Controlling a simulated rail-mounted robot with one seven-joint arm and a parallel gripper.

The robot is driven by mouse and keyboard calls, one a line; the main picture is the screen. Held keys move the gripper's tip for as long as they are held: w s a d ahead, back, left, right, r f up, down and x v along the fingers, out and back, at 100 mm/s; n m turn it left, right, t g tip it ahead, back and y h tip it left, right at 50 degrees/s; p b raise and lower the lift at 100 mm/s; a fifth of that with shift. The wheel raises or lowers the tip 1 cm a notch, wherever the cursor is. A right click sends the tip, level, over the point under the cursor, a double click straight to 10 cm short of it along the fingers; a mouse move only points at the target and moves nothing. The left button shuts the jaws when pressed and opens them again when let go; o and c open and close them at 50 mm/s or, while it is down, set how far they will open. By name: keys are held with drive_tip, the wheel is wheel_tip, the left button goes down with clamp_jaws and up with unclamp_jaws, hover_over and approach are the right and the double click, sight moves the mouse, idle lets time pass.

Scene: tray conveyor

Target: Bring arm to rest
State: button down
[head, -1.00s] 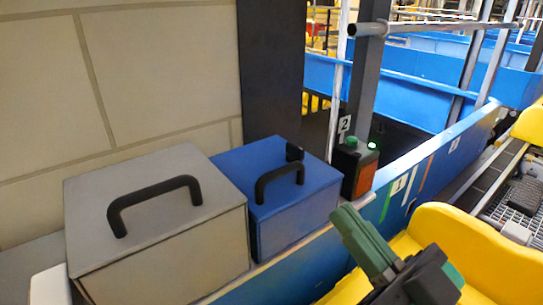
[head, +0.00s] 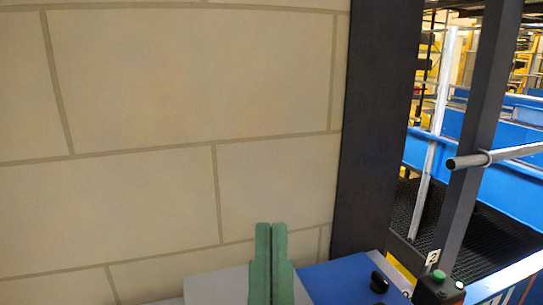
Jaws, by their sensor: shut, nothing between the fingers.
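My gripper (head: 271,232) shows at the bottom centre of the head view. Its two green fingers point up and lie side by side, shut, with nothing between them. Behind them are the tops of a grey box (head: 215,287) on the left and a blue box (head: 338,278) on the right. The rest of my arm is below the frame.
A pale block wall (head: 150,130) fills the left and middle. A dark column (head: 378,140) stands right of it. At the lower right is a control box (head: 436,290) with a green button. A grey rail (head: 500,156) and blue conveyor walls (head: 490,185) lie beyond.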

wheel_tip(320, 180, up, 26)
drive_tip(key=p, duration=2.2)
drive_tip(key=shift+r, duration=0.15)
drive_tip(key=shift+a, duration=0.1)
